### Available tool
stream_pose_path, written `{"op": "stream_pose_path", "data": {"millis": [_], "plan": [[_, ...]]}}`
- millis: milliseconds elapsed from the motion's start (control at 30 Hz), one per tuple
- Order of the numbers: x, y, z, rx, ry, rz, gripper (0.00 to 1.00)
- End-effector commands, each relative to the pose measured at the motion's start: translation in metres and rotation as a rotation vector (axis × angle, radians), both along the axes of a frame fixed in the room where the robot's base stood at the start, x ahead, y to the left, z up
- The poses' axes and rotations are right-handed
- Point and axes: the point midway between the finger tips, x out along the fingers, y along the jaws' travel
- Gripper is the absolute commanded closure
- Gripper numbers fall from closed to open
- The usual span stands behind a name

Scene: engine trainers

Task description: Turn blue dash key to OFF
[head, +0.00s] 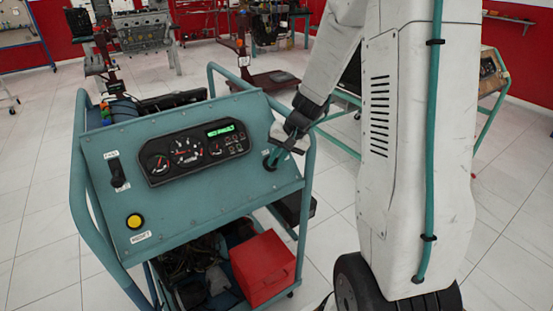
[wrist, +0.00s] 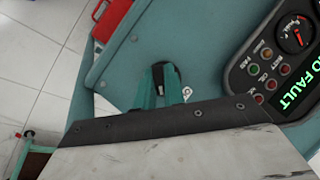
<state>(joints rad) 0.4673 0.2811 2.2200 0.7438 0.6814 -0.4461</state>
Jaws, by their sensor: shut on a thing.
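The blue dash (head: 108,208) is a sloping blue-green panel on a tube-framed trainer cart. My gripper (head: 273,160) is at the right end of this panel, near its right edge. In the wrist view, the two green fingers of my gripper (wrist: 161,88) are shut on a small dark key (wrist: 158,75) that has a pale mark on it. The key stands at a dark round spot on the panel. The fingers hide much of the key, and I cannot read its position label. In the head view the key is hidden behind the gripper.
A gauge cluster (head: 195,152) with a lit green display is left of the gripper. The panel also bears a dark lever (head: 117,172) and a yellow button (head: 134,221). A red box (head: 262,268) sits low in the cart. The cart's tube frame stands close to my arm.

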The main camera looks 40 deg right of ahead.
Motion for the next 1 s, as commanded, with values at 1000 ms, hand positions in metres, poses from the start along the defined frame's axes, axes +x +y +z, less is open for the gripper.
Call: {"op": "stream_pose_path", "data": {"millis": [1000], "plan": [[0.0012,0.0032,0.0012,-0.459,0.015,0.517,1.0]]}}
